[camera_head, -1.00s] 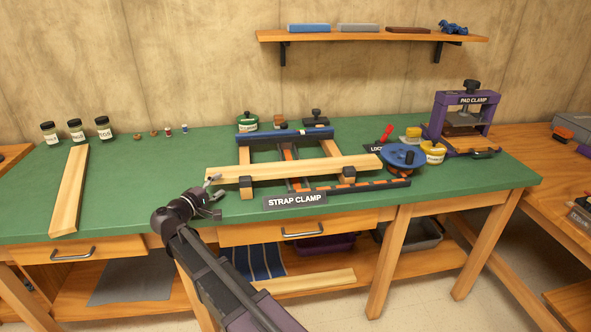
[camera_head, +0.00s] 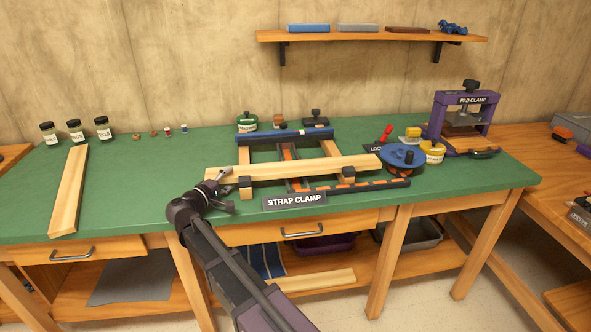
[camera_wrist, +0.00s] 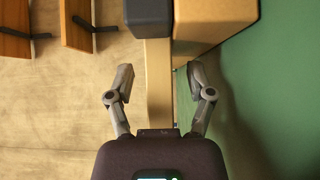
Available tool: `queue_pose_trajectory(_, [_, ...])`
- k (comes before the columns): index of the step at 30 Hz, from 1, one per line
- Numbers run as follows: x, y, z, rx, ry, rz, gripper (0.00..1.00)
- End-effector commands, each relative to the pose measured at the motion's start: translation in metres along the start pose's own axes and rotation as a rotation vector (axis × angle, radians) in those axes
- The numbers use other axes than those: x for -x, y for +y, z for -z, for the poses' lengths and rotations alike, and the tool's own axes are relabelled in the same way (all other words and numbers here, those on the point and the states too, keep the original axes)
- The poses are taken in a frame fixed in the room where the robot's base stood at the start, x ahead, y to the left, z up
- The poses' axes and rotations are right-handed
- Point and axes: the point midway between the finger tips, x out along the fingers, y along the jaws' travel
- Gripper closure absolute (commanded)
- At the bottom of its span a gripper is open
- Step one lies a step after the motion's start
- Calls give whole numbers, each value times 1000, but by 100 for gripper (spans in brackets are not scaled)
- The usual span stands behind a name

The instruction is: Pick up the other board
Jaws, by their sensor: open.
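A long pale board (camera_head: 295,168) lies across the front of the strap clamp (camera_head: 290,133). A second pale board (camera_head: 70,190) lies flat at the left of the green bench, apart from the clamp. My gripper (camera_head: 219,188) is open near the left end of the board on the clamp. In the wrist view, its two fingers (camera_wrist: 159,84) stand apart on either side of a pale wooden piece. A larger wooden block (camera_wrist: 214,18) and a dark grey block (camera_wrist: 148,17) show beyond them. I cannot tell whether the fingers touch the wood.
Several small jars (camera_head: 76,131) stand at the back left. A blue round clamp (camera_head: 403,156) and the purple pad clamp (camera_head: 437,115) stand to the right. Another pale board (camera_head: 318,280) lies on the lower shelf. Green bench between left board and strap clamp is clear.

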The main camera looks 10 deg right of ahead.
Motion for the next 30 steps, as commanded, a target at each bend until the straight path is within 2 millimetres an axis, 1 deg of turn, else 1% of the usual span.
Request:
queue_pose_trajectory(1, [0, 0, 0, 0, 0, 0, 31])
queue_pose_trajectory(2, [0, 0, 0, 0, 0, 0, 34])
queue_pose_trajectory(3, [0, 0, 0, 0, 0, 0, 46])
queue_pose_trajectory(5, [0, 0, 0, 0, 0, 0, 64])
queue_pose_trajectory(6, [0, 0, 0, 0, 0, 0, 76])
queue_pose_trajectory(8, [0, 0, 0, 0, 0, 0, 94])
queue_pose_trajectory(9, [0, 0, 0, 0, 0, 0, 100])
queue_pose_trajectory(22, [1, 2, 1, 2, 1, -2, 100])
queue_pose_trajectory(30, [1, 12, 1, 1, 2, -2, 100])
